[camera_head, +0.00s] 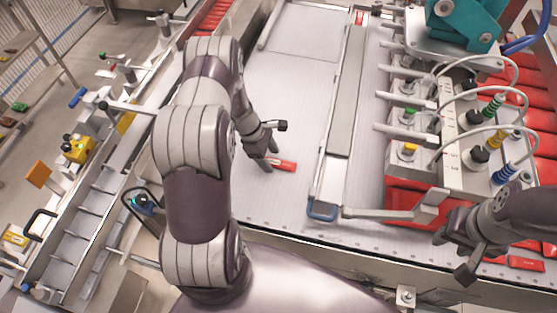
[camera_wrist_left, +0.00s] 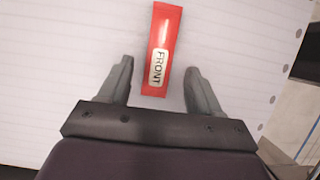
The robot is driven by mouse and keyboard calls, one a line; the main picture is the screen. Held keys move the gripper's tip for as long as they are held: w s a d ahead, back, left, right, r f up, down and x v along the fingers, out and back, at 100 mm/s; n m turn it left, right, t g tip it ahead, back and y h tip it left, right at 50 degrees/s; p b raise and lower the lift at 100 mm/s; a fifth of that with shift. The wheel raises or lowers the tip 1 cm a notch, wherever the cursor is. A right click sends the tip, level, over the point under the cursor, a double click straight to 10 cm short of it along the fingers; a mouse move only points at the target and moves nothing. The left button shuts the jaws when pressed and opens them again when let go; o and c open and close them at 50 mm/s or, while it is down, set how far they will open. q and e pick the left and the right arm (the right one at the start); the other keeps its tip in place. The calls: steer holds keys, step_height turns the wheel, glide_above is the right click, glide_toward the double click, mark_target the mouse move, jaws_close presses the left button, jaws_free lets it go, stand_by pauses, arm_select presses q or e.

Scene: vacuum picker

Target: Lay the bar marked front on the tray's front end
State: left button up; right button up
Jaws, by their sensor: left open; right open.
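A red bar with a white label reading FRONT lies on the white surface in the left wrist view (camera_wrist_left: 163,28). It also shows in the head view (camera_head: 285,165). My left gripper (camera_head: 274,147) is open above the bar, whose labelled end lies between the fingers in the wrist view. I cannot tell its height above the bar. A long narrow grey frame (camera_head: 343,110), seemingly the tray, lies to the right; its near end has a blue piece (camera_head: 322,211) and no bar on it. My right gripper (camera_head: 453,257) is open and empty at the lower right.
Another small red bar (camera_head: 359,17) is at the frame's far end. A machine with cables and coloured fittings (camera_head: 465,150) stands right of the frame, with red packs (camera_head: 410,195) below. A divided conveyor (camera_head: 75,225) runs along the left. The white surface (camera_head: 290,100) around the bar is clear.

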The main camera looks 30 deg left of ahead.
arm_select(q)
steer(key=shift+w+d+f, duration=0.1)
steer(key=shift+w+f, duration=0.1)
steer(key=shift+f, duration=0.3)
steer(key=shift+r, duration=0.1)
jaws_close()
